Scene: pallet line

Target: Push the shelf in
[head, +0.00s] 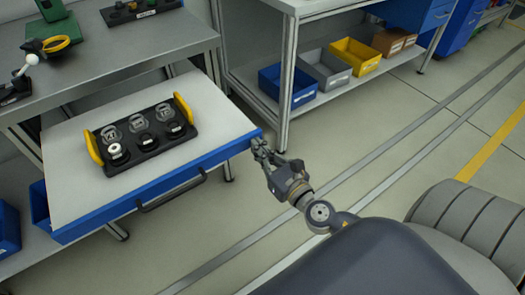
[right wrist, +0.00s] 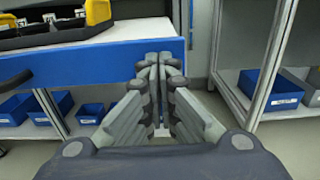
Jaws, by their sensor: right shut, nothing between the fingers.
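The shelf (head: 85,195) is a pale board with a blue front edge and a dark bar handle (head: 172,191). It sticks out from under the grey bench top at the left of the head view. My right gripper (head: 260,146) is shut and empty at the right end of the blue front edge. In the right wrist view its fingertips (right wrist: 158,64) overlap the right end of the shelf's blue front (right wrist: 90,68). They look at or very near it; I cannot tell whether they touch. My left gripper is not in view.
A black tray (head: 150,143) with yellow handles and several round parts rests on the shelf. The grey bench (head: 120,55) is above it. A second bench holds blue, grey and yellow bins (head: 355,55) on its lower level. The floor in front of the shelf is clear.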

